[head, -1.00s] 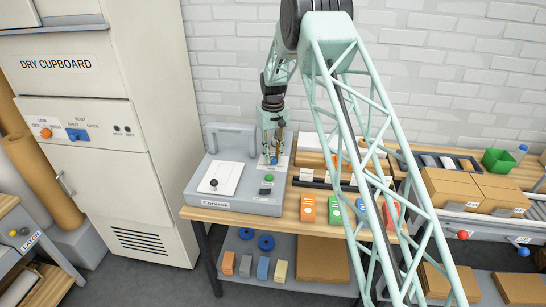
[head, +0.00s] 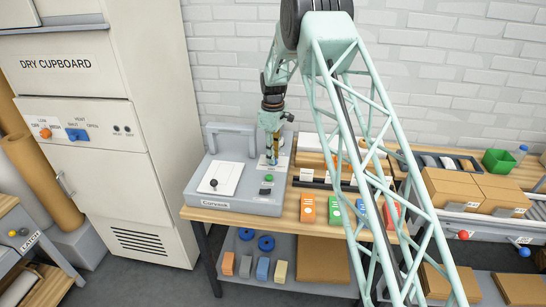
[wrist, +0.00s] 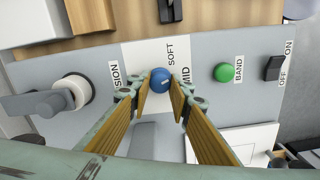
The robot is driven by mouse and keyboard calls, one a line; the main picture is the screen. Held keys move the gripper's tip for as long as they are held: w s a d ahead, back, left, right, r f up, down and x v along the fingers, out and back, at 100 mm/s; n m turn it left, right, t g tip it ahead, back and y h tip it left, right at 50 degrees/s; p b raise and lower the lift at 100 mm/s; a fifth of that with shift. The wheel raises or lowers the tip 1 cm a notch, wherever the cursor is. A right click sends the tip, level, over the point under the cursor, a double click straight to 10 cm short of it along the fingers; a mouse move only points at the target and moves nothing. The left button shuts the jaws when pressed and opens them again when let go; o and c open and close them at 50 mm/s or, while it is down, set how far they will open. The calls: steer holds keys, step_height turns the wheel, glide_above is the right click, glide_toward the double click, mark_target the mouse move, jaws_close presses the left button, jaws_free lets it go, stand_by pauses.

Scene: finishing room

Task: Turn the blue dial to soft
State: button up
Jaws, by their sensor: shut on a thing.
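The blue dial (wrist: 162,84) sits on a white label plate (wrist: 150,52) of the grey machine (head: 240,205). The words SOFT and MID are printed beside it; SOFT is above it in the wrist view and MID is to its right. A small pale mark shows on the dial's top, but I cannot tell exactly which word it points to. My gripper (wrist: 161,92) is shut on the dial, one yellow-brown finger on each side.
A grey knobbed part (wrist: 50,104) is to the left. The dry cupboard (head: 90,110) stands left of the bench.

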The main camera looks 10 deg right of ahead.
steer(key=n, duration=0.4)
steer(key=shift+n, duration=1.8)
steer(key=o, duration=0.8)
steer(key=shift+o, duration=0.2)
steer(key=shift+r, duration=0.15)
step_height(320, 180, up, 12)
